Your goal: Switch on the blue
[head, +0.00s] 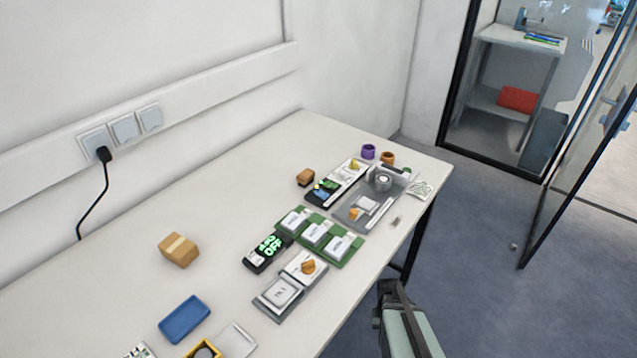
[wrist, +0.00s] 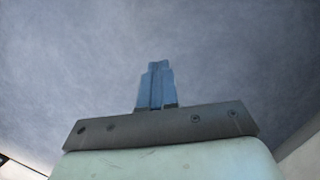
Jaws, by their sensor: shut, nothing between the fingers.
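My gripper (head: 395,288) is off the table's front right edge, over the floor. In the wrist view my gripper (wrist: 157,85) has its two fingers together with nothing between them, against bare grey floor. In the head view a small blue part (head: 325,187) sits on a dark and white board (head: 347,177) near the table's far end. A yellow knob (head: 353,165) is on the same board. A blue tray (head: 185,318) lies at the near left. The blue part is too small to tell whether it is a switch, or its state.
The white table (head: 130,290) also holds a green board (head: 348,258) with white modules, a black display (head: 267,251) with glowing green characters, a grey panel (head: 352,213) and a plate with an orange knob (head: 308,267). A brown box (head: 179,250) stands left.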

